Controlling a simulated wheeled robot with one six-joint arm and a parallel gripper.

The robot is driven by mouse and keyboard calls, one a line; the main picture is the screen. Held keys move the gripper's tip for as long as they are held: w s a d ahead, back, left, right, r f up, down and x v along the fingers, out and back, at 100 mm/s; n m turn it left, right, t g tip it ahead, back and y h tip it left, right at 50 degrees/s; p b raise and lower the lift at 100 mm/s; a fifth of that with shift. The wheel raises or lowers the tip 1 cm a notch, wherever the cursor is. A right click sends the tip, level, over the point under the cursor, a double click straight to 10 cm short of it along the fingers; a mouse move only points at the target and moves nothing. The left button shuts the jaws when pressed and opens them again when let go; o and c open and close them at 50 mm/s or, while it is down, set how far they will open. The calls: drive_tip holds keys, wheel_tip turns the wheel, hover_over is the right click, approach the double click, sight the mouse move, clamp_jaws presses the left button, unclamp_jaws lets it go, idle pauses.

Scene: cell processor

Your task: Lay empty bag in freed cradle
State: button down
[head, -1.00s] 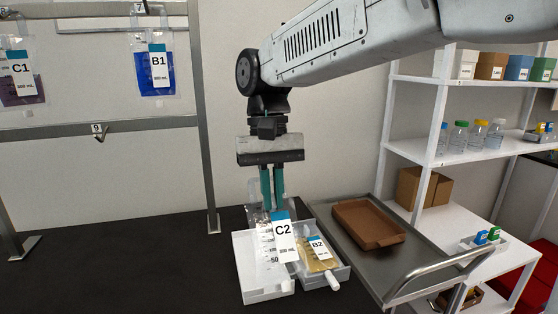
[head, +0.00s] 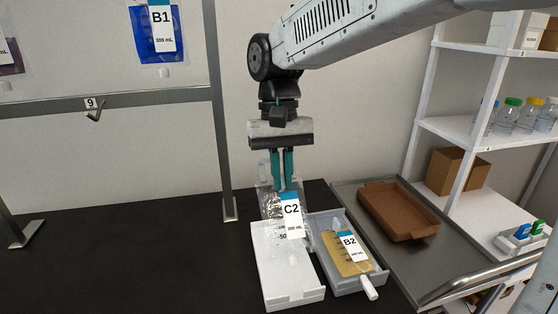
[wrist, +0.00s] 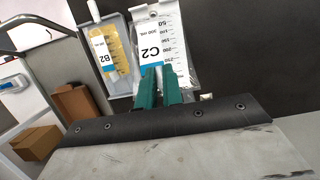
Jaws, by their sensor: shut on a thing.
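My gripper (head: 284,187) points down with its teal fingers shut on the top of the clear, empty-looking bag C2 (head: 291,212). The bag hangs below the fingers at the back end of the white cradle (head: 286,270), its lower part overlapping that end in the head view. I cannot tell whether it touches the cradle. The cradle's visible floor is bare. In the wrist view the fingers (wrist: 160,72) cover the top of bag C2 (wrist: 157,30). Beside it, bag B2 (head: 347,248) with yellow liquid lies in the grey cradle (head: 350,289).
A steel cart (head: 440,262) with a brown tray (head: 398,212) stands right of the cradles. A rack post (head: 222,150) rises behind at left, with bag B1 (head: 158,45) hanging. The black table (head: 130,260) is clear on the left.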

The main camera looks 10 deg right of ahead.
sight(282, 197)
drive_tip(key=shift+w+x, duration=0.2)
drive_tip(key=shift+x, duration=0.65)
drive_tip(key=shift+w+x, duration=0.2)
drive_tip(key=shift+x, duration=0.65)
drive_tip(key=shift+w+x, duration=0.2)
drive_tip(key=shift+x, duration=0.65)
drive_tip(key=shift+f, duration=0.2)
drive_tip(key=c, duration=1.5)
unclamp_jaws()
